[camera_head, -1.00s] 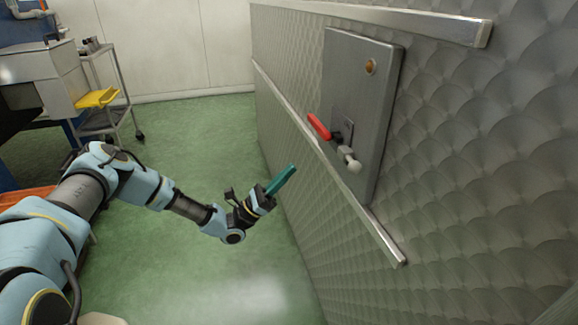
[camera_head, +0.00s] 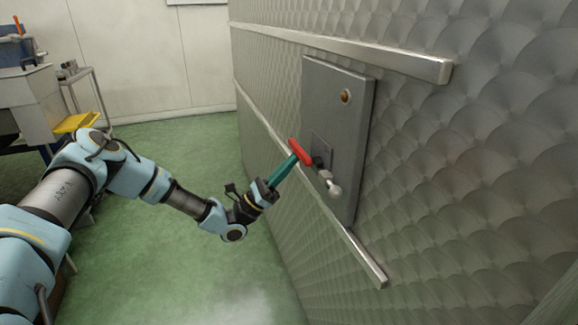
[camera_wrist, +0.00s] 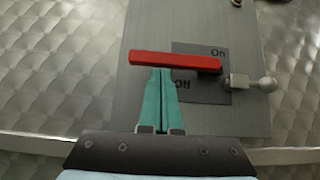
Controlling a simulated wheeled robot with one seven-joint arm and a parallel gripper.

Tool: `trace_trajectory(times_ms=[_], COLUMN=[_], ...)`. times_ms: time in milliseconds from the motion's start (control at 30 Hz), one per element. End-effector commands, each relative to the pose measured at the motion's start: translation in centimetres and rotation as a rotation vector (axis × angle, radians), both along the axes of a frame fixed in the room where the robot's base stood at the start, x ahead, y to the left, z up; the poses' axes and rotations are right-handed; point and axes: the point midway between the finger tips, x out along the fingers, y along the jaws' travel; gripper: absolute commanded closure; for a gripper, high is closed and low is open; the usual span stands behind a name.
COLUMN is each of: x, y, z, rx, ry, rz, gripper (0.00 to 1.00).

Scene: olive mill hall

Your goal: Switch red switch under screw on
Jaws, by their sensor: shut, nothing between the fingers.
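The red switch handle (camera_head: 299,151) sits on a grey panel (camera_head: 345,120) fixed to the wall. In the wrist view the red handle (camera_wrist: 170,60) lies nearly level across the picture, its right end over a dark label plate (camera_wrist: 213,88) marked "On" near its top. A round brass-coloured screw or knob (camera_head: 346,96) is higher on the panel. My gripper (camera_head: 296,156) has its teal fingers shut and empty. In the wrist view the fingertips (camera_wrist: 160,73) are just below the left half of the handle; I cannot tell whether they touch it.
A pale ball-ended lever (camera_head: 331,184) sticks out below and right of the handle. Metal rails (camera_head: 365,259) run along the wall above and below. A cart with a yellow tray (camera_head: 76,122) stands at the back left. The green floor is clear between.

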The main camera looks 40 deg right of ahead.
Motion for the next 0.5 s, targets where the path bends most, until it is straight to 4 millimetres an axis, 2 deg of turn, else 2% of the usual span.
trace_trajectory(times_ms=[500], x=[0.12], y=[-0.02], z=[0.45], rx=[-0.025], ry=[-0.060], rz=[0.001], gripper=[1.00])
